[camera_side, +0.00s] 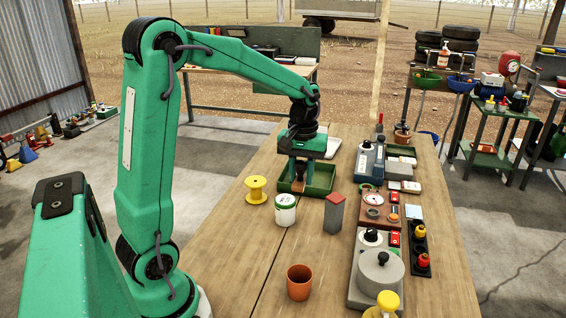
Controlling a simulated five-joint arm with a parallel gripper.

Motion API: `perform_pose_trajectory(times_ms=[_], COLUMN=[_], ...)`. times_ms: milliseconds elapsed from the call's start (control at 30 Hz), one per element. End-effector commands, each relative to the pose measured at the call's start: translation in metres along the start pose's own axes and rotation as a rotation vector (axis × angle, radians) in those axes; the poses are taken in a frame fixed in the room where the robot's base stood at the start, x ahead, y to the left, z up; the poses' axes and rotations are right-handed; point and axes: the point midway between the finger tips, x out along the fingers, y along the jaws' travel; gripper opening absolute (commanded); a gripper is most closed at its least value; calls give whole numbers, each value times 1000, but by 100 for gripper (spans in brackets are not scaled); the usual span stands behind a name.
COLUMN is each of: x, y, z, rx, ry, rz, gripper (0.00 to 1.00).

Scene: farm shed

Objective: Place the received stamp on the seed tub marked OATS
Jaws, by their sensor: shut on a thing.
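My gripper (299,170) points down over the green tray (324,184) on the wooden table. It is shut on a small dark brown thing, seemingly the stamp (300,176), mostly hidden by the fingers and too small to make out. The thing is in or just above the tray; I cannot tell whether it touches the tray floor. A white tub with a green band (285,212) stands upright in front of the tray, apart from my gripper. Its lettering is too small to read, so I cannot confirm OATS.
A yellow spool (257,188) stands left of the tray. A grey post with a red top (334,212) stands right of the tub. A terracotta cup (299,283) is nearer the front. Devices, including a grey round pot (381,272), line the right side. The table's left part is clear.

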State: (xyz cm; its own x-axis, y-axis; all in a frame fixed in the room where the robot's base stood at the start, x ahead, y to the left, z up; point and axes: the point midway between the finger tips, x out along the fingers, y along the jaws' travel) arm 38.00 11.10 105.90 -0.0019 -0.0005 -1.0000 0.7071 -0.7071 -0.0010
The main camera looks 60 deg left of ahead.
Motion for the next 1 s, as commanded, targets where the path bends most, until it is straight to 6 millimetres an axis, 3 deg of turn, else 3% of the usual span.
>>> perform_pose_trajectory(times_ms=[500,867,1000], x=[46,52,64], y=[-51,-55,-55], z=[-59,-64,-64], rx=[-2,1,1], ry=[0,0,-2], rz=[0,0,0], gripper=[4,4,4])
